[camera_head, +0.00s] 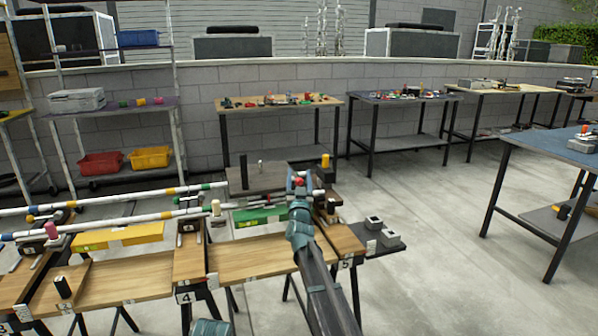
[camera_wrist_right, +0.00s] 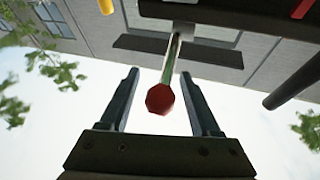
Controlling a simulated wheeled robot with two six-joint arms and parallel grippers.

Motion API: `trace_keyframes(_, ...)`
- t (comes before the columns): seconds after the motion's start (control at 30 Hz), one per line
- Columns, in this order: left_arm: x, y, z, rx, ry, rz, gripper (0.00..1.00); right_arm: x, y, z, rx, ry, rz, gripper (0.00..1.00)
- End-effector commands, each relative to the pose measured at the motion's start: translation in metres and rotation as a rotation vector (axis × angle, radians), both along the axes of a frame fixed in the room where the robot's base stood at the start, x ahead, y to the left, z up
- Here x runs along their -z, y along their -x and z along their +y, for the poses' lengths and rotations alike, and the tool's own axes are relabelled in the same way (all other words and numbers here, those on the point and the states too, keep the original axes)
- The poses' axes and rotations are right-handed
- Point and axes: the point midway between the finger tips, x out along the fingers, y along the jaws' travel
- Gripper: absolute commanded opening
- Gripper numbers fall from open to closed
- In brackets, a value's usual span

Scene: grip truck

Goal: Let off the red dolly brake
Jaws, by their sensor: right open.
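The red dolly brake shows in the right wrist view as a faceted red knob (camera_wrist_right: 160,99) on a thin metal rod (camera_wrist_right: 173,58). A red knob (camera_head: 298,182) also shows in the head view at the far end of my right arm. My right gripper (camera_wrist_right: 160,74) is open, with one finger on each side of the knob and rod. Visible gaps separate the knob from both fingers. In the head view my right gripper (camera_head: 299,194) is small and partly overlaps the things behind it.
White poles (camera_head: 110,220) lie across wooden benches (camera_head: 130,277) to the left. Grey blocks (camera_head: 374,223) sit on a dark plate at right. Open concrete floor (camera_head: 430,270) lies further right.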

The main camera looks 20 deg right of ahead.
Motion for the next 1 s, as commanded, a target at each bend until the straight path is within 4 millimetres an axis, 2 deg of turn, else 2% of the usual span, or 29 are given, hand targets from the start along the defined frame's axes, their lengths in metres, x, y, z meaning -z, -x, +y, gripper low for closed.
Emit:
trace_keyframes(0.07, -0.0024, 0.0, -0.0002, 0.0, 0.001, 0.0, 0.5, -0.0024, -0.0052, -0.0013, 0.0, 0.001, 0.0, 0.64)
trace_keyframes(0.3, -0.0017, 0.0001, -0.0002, 0.0, 0.001, 0.0, 0.5, -0.0018, -0.0048, -0.0014, 0.0, 0.0, 0.0, 0.64)
trace_keyframes(0.37, -0.0017, 0.0001, -0.0002, 0.0, 0.001, 0.0, 0.5, -0.0018, -0.0047, -0.0013, 0.0, 0.0, 0.0, 0.55)
trace_keyframes(0.67, -0.0018, 0.0001, -0.0002, 0.0, 0.001, 0.0, 0.5, -0.0019, -0.0047, -0.0012, 0.0, 0.0, 0.0, 0.01)
trace_keyframes(1.0, -0.0018, 0.0, -0.0001, 0.0, 0.001, 0.0, 0.5, -0.0018, -0.0046, -0.0012, 0.0, 0.0, 0.0, 0.0)
